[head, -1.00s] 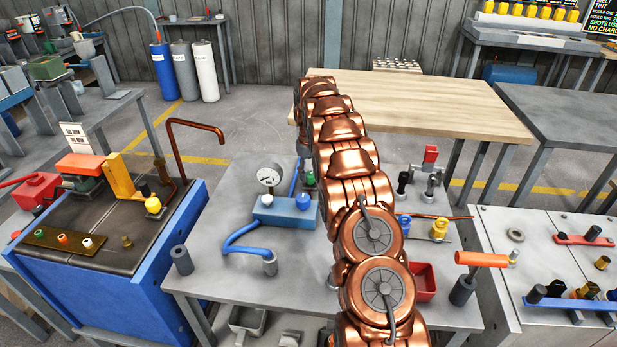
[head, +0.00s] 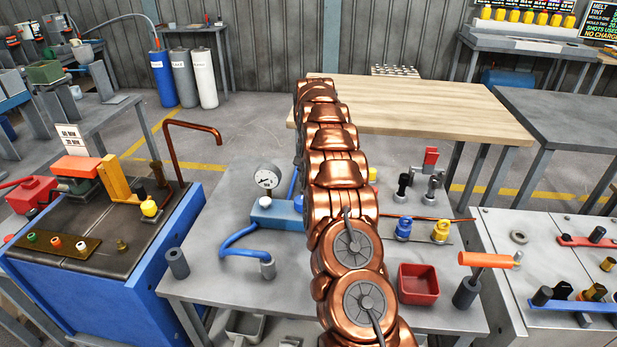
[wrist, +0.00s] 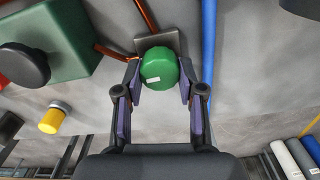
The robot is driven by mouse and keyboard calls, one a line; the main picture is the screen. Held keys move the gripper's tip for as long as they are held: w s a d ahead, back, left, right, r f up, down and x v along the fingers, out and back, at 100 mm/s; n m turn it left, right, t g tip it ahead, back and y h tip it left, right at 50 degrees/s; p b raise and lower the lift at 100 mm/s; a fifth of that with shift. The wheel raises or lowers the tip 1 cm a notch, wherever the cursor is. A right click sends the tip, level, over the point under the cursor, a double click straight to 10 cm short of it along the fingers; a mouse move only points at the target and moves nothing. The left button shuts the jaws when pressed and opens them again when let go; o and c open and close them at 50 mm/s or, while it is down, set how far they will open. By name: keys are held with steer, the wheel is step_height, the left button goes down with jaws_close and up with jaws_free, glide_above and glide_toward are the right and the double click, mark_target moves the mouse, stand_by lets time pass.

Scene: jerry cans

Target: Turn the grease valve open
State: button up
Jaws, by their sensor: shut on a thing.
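A round green knob (wrist: 155,70) with a small white label sits between the fingers of my gripper (wrist: 160,80) in the wrist view. The fingers are shut on its two sides. The knob stands in front of a grey plate (wrist: 158,40), with thin copper pipes beside it. The label is too small to read, so I cannot tell for sure that this is the grease valve. In the head view my copper-coloured arm reaches over the grey bench (head: 225,190), and my gripper and the green knob are hidden behind it.
A blue pipe (wrist: 208,60) runs close to the right of the knob. A dark green block (wrist: 60,40) with a black knob and a yellow cap (wrist: 52,120) lie to the left. On the bench are a pressure gauge (head: 267,174) and a red bin (head: 418,284).

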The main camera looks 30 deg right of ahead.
steer(key=shift+m, duration=0.5)
steer(key=o, duration=1.1)
steer(key=shift+o, duration=0.2)
steer(key=shift+r, duration=0.15)
step_height(320, 180, up, 6)
steer(key=shift+w, duration=0.1)
steer(key=shift+r, duration=0.65)
